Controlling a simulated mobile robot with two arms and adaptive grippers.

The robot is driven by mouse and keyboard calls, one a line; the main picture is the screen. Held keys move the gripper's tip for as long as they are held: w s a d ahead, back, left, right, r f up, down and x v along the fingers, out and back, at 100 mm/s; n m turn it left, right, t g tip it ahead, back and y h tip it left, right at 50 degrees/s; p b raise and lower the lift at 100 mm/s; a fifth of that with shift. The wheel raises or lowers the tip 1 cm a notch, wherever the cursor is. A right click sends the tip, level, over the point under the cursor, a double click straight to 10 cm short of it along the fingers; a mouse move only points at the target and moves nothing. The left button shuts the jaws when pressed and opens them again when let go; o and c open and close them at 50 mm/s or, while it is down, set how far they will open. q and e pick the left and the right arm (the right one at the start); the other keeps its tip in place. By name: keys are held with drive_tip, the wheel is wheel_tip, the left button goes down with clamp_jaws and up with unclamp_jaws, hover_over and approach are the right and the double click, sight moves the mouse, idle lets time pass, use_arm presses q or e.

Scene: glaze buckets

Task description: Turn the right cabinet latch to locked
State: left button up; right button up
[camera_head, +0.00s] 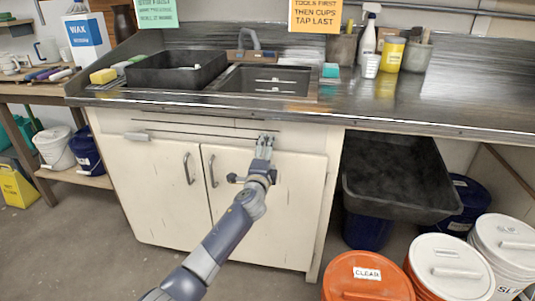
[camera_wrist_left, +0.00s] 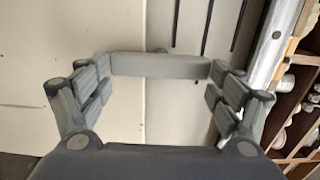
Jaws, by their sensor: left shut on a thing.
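The cabinet under the counter has two cream doors, a left door (camera_head: 160,195) and a right door (camera_head: 262,215). My left gripper (camera_head: 265,139) is at the top of the right door and covers most of the right latch there. In the left wrist view, the right latch (camera_wrist_left: 160,66) is a plain grey bar held between the two fingers of my left gripper (camera_wrist_left: 160,88), one finger at each end. The bar crosses the seam between door and upper panel. My right gripper is out of view.
Door handles (camera_head: 188,168) and (camera_head: 213,170) stand out beside the middle gap. The counter edge (camera_head: 300,122) overhangs just above the latches. A black tub (camera_head: 395,185) and lidded buckets (camera_head: 448,265) stand at the right. The floor left of my arm is clear.

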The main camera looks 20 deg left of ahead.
use_arm(q)
drive_tip(key=shift+f, duration=0.15)
drive_tip(key=o, duration=0.9)
drive_tip(key=shift+s+d, duration=0.15)
drive_tip(key=shift+s, duration=1.85)
drive_tip(key=shift+s+d, duration=0.2)
drive_tip(key=shift+s, duration=1.8)
drive_tip(key=shift+s+d, duration=0.15)
drive_tip(key=shift+s, duration=1.85)
